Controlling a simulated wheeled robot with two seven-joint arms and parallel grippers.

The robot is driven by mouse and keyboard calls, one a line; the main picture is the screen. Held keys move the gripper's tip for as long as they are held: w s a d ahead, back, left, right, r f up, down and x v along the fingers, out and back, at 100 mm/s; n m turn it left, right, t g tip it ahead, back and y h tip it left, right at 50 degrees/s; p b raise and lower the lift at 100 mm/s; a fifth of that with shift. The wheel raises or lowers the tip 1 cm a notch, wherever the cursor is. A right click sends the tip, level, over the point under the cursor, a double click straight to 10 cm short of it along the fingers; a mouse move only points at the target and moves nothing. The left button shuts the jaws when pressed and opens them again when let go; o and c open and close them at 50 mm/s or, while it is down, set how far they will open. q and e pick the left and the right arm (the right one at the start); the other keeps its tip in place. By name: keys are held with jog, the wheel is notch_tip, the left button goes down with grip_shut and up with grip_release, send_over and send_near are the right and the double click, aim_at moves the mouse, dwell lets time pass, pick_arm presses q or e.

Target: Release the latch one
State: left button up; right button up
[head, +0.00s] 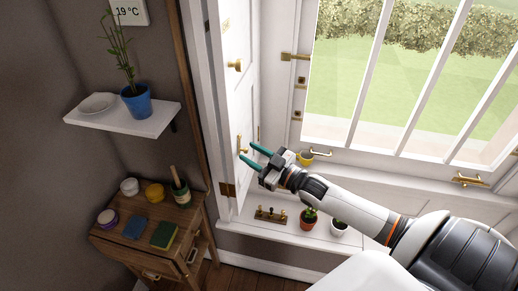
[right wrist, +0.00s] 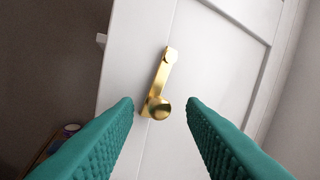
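A brass latch (head: 241,145) is mounted on the white shutter panel (head: 236,105) left of the window. In the right wrist view the latch (right wrist: 160,84) is a slim bar, slightly tilted, with a round knob at its lower end. My right gripper (head: 250,151) is open, its teal fingers pointing at the panel close to the latch. In the right wrist view the knob appears between the two separated fingers (right wrist: 162,103), with nothing gripped. Whether a finger touches the latch cannot be told. My left gripper is not in view.
A brass knob (head: 235,66) sits higher on the panel. Below, the sill (head: 258,228) holds a brass piece (head: 271,215) and potted plants (head: 309,218). A wall shelf (head: 120,118) and wooden cabinet (head: 150,235) stand left.

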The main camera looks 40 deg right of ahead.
jog(key=b+v, duration=0.2)
jog(key=v, duration=1)
jog(key=shift+f, duration=0.1)
